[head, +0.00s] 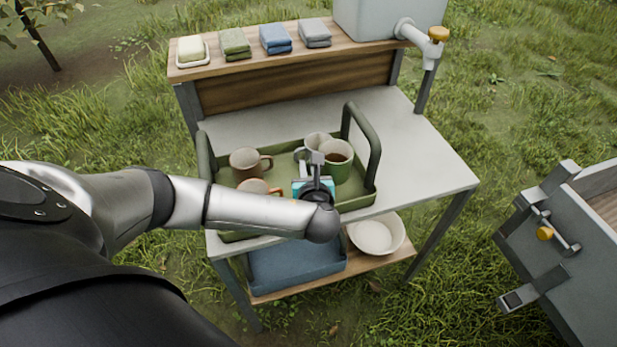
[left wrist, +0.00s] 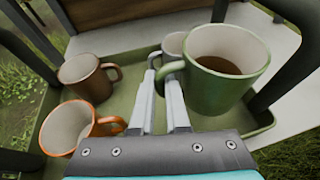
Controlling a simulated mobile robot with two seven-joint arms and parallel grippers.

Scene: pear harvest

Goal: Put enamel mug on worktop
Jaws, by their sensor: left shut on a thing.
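A green mug (head: 338,162) with a pale inside and brown contents is in the green tray (head: 352,206); it also shows large in the left wrist view (left wrist: 222,88). My left gripper (head: 310,157) is shut on the green mug's handle, with its fingers (left wrist: 160,75) at the mug's left side. The mug looks upright; I cannot tell whether it touches the tray floor. A brown mug (head: 245,164), an orange-rimmed mug (left wrist: 70,127) and a pale mug (left wrist: 173,44) are also in the tray. The tray stands on the pale grey worktop (head: 420,150). My right gripper is not in view.
The worktop is clear right of and behind the tray. The tray's tall right handle (head: 373,150) rises beside the green mug. A back shelf (head: 250,63) holds a soap dish and folded cloths. A bowl (head: 376,235) and a blue crate (head: 295,265) are below.

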